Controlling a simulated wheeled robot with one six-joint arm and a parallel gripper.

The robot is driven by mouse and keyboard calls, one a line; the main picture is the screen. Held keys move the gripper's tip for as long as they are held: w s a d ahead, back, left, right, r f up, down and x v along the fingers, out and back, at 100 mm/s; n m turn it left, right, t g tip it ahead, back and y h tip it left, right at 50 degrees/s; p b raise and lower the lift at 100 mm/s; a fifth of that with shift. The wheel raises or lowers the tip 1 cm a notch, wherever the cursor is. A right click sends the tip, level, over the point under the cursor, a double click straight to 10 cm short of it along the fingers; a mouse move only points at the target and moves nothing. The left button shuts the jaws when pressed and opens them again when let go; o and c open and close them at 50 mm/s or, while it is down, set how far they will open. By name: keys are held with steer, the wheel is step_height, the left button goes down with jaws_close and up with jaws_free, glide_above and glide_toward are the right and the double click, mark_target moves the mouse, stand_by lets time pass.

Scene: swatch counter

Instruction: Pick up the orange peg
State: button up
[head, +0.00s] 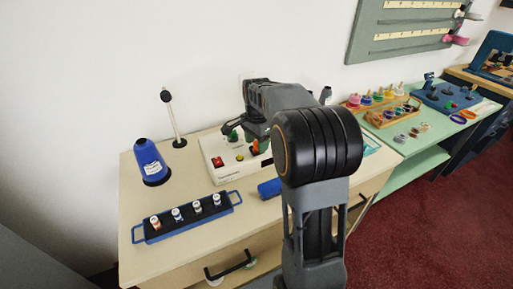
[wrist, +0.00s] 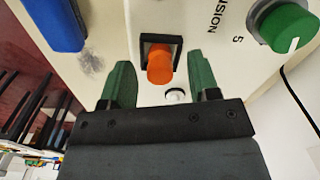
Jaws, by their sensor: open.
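The orange peg (wrist: 160,66) stands in a black square socket (wrist: 147,45) on a pale device panel in the wrist view. In the head view the orange peg (head: 255,147) shows small, partly hidden by my arm. My gripper (wrist: 158,72) is open, with one green fingertip on each side of the peg. Gaps show between the peg and both fingers, and nothing is held. How far the fingertips are above the panel is hard to tell.
The white device (head: 218,175) has a red switch (head: 217,162). A green knob (wrist: 288,26) is right of the peg in the wrist view. A blue-handled tray (head: 186,222) holds several small vials. A blue spool (head: 150,160) stands left.

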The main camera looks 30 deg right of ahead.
steer(key=shift+f, duration=0.3)
steer(key=shift+c, duration=0.2)
steer(key=c, duration=1)
steer(key=shift+o, duration=0.2)
steer(key=shift+r, duration=0.15)
steer(key=shift+r, duration=0.65)
steer(key=s+r, duration=1.1)
steer(key=s, duration=0.3)
steer(key=shift+r, duration=0.25)
